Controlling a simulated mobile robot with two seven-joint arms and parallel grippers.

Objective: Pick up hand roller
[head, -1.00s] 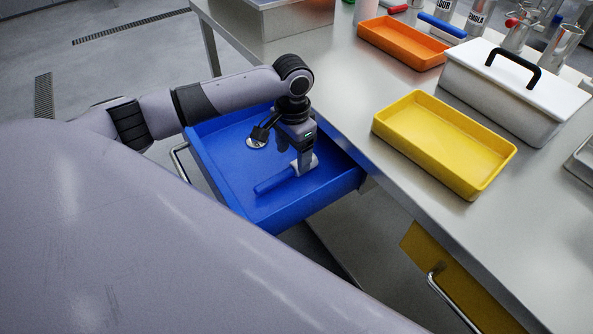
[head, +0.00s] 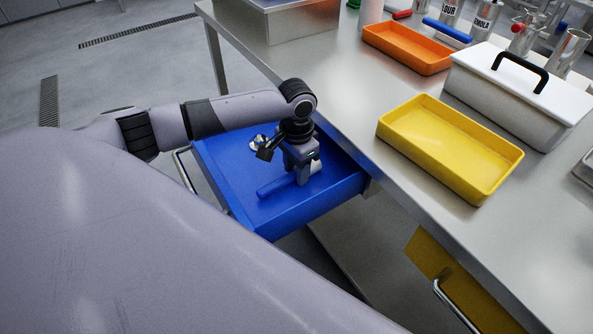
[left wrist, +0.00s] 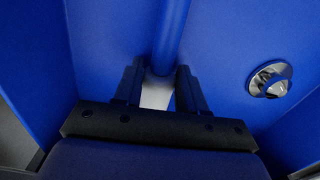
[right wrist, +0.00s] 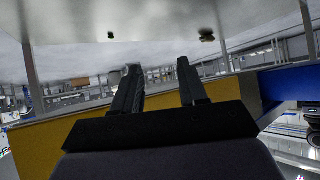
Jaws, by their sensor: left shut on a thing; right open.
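The hand roller has a long blue handle (head: 276,188) and lies in the open blue drawer (head: 225,180). My left gripper (head: 303,174) points down into the drawer and is shut on the hand roller at one end of the handle. In the left wrist view, the blue handle (left wrist: 172,35) runs away from between the fingers (left wrist: 158,82), with a pale part showing in the gap. The rest of the roller is hidden by the gripper. My right gripper (right wrist: 157,80) is open and empty in the right wrist view.
A round metal piece (left wrist: 270,79) lies in the drawer beside the roller. On the steel table stand a yellow tray (head: 450,150), an orange tray (head: 407,48) and a white lidded box (head: 520,85). The table edge is close to my left arm.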

